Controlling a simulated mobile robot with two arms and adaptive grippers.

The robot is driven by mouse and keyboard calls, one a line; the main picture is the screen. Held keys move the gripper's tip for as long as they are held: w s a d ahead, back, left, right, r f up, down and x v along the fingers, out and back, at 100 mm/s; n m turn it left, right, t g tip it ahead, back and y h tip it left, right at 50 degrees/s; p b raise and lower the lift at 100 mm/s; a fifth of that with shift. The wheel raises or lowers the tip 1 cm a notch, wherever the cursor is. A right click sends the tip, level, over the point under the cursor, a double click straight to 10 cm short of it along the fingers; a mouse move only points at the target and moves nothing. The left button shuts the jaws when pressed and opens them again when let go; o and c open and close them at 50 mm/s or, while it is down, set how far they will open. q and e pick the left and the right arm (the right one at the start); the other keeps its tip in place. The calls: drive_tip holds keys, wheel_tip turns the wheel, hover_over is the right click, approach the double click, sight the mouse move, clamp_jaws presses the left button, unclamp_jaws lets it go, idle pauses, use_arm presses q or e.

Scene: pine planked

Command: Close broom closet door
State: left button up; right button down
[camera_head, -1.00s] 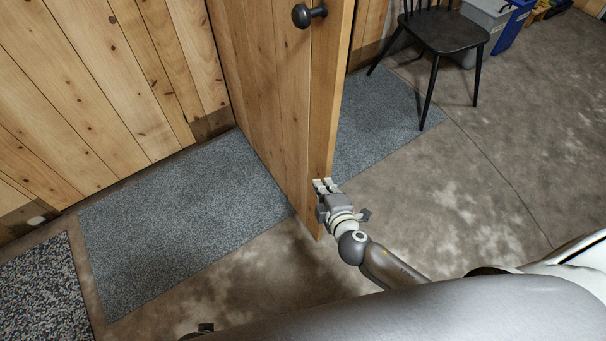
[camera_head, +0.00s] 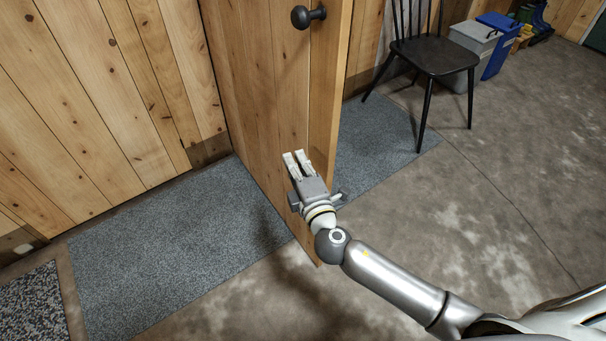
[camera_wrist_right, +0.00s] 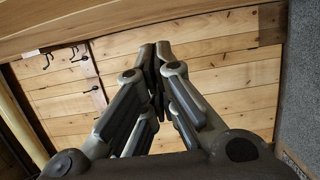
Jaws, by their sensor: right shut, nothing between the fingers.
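The broom closet door (camera_head: 268,100) is a pine plank door standing open, with a dark round knob (camera_head: 301,17) near the top of the head view. My right gripper (camera_head: 295,154) is in front of the door's lower part, near its free edge, with its fingers pointing up along the door. In the right wrist view its fingertips (camera_wrist_right: 158,46) are together with nothing between them. Whether it touches the door cannot be told. My left gripper does not show.
A grey mat (camera_head: 170,245) lies left of the door, and a speckled mat (camera_head: 35,305) lies at the lower left. A black chair (camera_head: 433,60) stands right of the door, with grey (camera_head: 470,45) and blue (camera_head: 498,45) bins behind it.

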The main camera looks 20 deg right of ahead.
drive_tip(key=shift+w+d, duration=1.55)
drive_tip(key=shift+d, duration=0.3)
drive_tip(key=shift+d, duration=0.1)
